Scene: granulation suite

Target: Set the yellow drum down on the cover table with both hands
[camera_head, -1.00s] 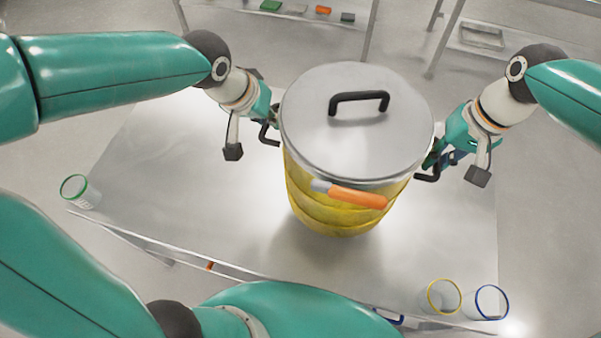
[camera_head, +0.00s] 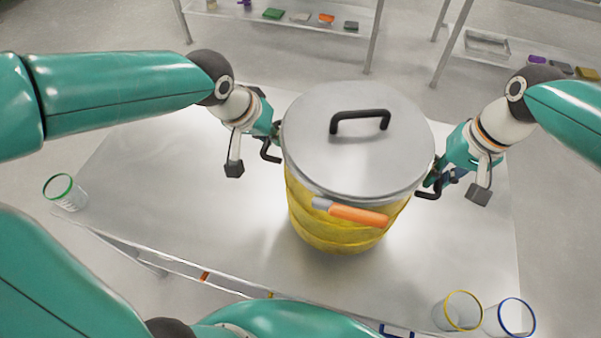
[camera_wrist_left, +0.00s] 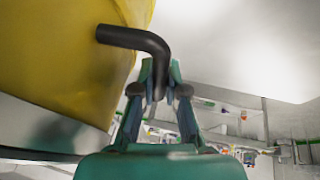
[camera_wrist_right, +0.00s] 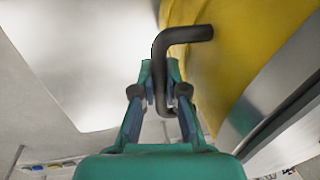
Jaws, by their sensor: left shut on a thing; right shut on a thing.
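The yellow drum (camera_head: 335,222) is upright over the cover table (camera_head: 190,190). It has a grey lid (camera_head: 330,160) with a black top handle, and an orange-handled clasp (camera_head: 357,215) on its front. My left gripper (camera_head: 274,136) is shut on the drum's left black side handle, seen close in the left wrist view (camera_wrist_left: 160,50). My right gripper (camera_head: 433,180) is shut on the right black side handle, seen in the right wrist view (camera_wrist_right: 175,42). The drum's underside is hidden, so I cannot tell whether it touches the table.
A green-rimmed clear beaker (camera_head: 66,193) stands at the table's left corner. A yellow-rimmed beaker (camera_head: 460,312) and a blue-rimmed beaker (camera_head: 510,318) stand at the front right corner. The tabletop around the drum is clear. Shelves (camera_head: 290,22) with small items stand behind.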

